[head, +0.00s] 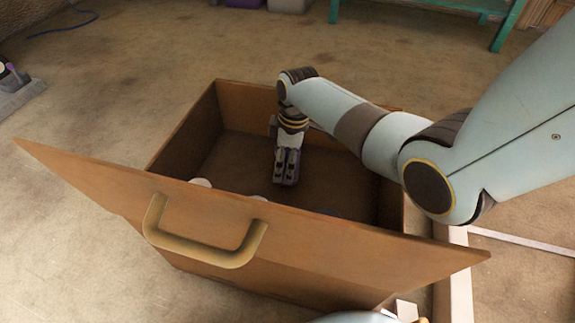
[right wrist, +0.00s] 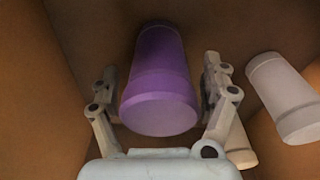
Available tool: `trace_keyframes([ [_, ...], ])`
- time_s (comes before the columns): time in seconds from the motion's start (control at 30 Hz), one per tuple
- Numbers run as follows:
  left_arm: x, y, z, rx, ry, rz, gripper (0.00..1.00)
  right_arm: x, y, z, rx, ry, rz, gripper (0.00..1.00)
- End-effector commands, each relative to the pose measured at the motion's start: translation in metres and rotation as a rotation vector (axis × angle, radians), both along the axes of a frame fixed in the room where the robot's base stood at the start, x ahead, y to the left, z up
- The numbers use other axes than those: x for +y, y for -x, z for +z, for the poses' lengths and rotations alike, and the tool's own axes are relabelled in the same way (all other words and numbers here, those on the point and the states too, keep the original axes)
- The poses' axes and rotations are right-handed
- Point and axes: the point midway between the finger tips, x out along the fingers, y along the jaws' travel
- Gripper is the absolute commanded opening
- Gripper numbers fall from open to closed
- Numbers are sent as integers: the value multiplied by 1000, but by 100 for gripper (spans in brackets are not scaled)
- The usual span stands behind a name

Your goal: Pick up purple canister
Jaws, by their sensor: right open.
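The purple canister (right wrist: 160,72) shows in the right wrist view, inside the wooden drawer. Its wide rounded end faces the camera. My right gripper (right wrist: 161,84) is open, with one finger on each side of the canister; whether either finger touches it I cannot tell. In the head view my right gripper (head: 287,167) reaches down into the open drawer (head: 245,100). The canister cannot be clearly made out there. My left gripper is not in view.
A white canister (right wrist: 284,98) stands to the right of the purple one, and another pale object (right wrist: 239,150) is partly hidden behind the right finger. The drawer's tall front panel (head: 320,240) with its handle (head: 205,250) and its side walls surround the gripper.

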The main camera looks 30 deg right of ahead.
Motion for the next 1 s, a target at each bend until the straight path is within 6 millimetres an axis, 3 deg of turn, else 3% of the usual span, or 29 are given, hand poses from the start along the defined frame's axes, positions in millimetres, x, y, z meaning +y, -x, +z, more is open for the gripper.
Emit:
trace_keyframes([
  [0.2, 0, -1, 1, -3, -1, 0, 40, 0, -1, 1, -1, 0, 0, 80],
  [0.7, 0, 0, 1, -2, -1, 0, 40, 0, 0, 0, 0, 0, 0, 15],
  [1.0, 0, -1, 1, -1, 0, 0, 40, 0, 0, 1, -1, 0, 0, 13],
])
